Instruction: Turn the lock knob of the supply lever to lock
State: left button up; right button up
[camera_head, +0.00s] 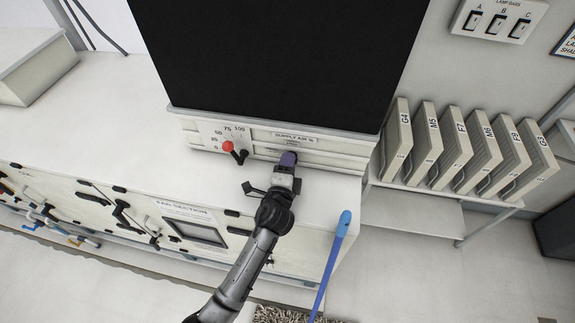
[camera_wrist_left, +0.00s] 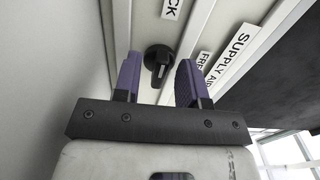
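The lock knob (camera_wrist_left: 160,60) is a round black knob with a raised grip, on the white panel in the left wrist view. My left gripper (camera_wrist_left: 158,80) is open. Its two purple fingers stand one on each side of the knob, with visible gaps and no clear contact. A partly cut label ending in "CK" (camera_wrist_left: 172,8) is above the knob, and a "FREE" label (camera_wrist_left: 204,59) is to its right. In the head view my left gripper (camera_head: 288,160) is at the panel front and hides the knob. The supply lever (camera_head: 228,147) has a red ball end beside a 0–100 scale.
A large black panel (camera_head: 280,60) rises behind the lever panel. A blue-handled tool (camera_head: 335,245) leans near the bench's right end. Several lettered filter frames (camera_head: 435,140) stand on a shelf at right. The bench top (camera_head: 110,110) to the left is clear.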

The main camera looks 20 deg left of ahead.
pick_arm(q)
jog(key=s+d, duration=0.2)
jog(key=s, duration=1.1)
jog(key=shift+s+d, duration=0.25)
jog(key=shift+s, duration=0.05)
jog(key=s+a+f+n+g, duration=0.6)
jog(key=s+f+n+g, duration=0.15)
jog(key=s, duration=0.25)
jog(key=s+f+n+g+h, duration=0.35)
jog(key=s+n+g, duration=0.25)
jog(key=s, duration=0.8)
notch_tip(320, 180, up, 27)
jog(key=s+p, duration=0.1)
jog(key=p, duration=2.7)
jog(key=shift+r+g, duration=0.15)
jog(key=shift+g, duration=0.2)
jog(key=shift+s, duration=0.1)
